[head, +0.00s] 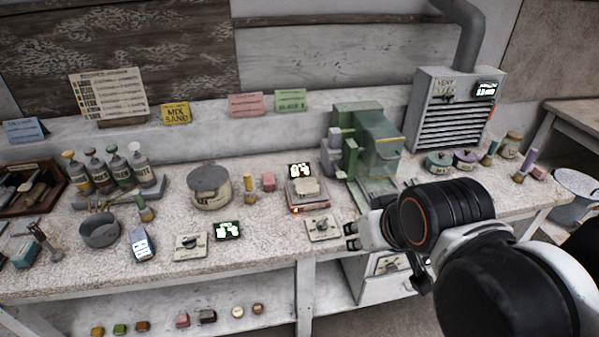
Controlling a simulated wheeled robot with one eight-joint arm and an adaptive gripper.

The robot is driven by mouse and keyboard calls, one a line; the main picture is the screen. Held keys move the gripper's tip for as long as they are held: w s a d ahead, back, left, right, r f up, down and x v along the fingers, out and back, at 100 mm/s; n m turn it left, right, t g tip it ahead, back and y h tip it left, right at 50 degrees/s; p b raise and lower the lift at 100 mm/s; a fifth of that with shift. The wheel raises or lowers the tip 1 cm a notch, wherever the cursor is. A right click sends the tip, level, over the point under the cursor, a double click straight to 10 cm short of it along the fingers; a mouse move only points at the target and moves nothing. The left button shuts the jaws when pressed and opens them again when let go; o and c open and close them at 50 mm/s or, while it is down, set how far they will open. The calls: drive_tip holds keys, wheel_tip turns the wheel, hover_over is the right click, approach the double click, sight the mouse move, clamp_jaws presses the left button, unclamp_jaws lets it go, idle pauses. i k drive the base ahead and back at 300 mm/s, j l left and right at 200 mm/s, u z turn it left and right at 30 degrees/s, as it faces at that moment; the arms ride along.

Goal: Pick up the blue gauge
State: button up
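A small blue-grey handheld device with a pale screen (141,244), which looks like the blue gauge, lies on the bench at the left front. It is right of a dark round bowl and left of a switch plate. My gripper (351,236) is at the right of centre, by the bench's front edge, far to the right of the device. Its two dark fingertips appear apart with nothing between them. Part of the gripper is hidden behind my own wrist.
A dark bowl (100,230), a switch plate (191,246) and a lit display (228,230) stand near the device. A round tin (209,188) and a scale (306,192) are farther back. A green machine (366,150) stands behind my gripper. A lower shelf (160,312) holds small blocks.

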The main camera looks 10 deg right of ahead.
sight(142, 249)
drive_tip(key=u, duration=1.35)
drive_tip(key=z, duration=1.3)
drive_tip(key=u, duration=1.3)
drive_tip(key=i+u, duration=0.35)
drive_tip(key=i, duration=0.45)
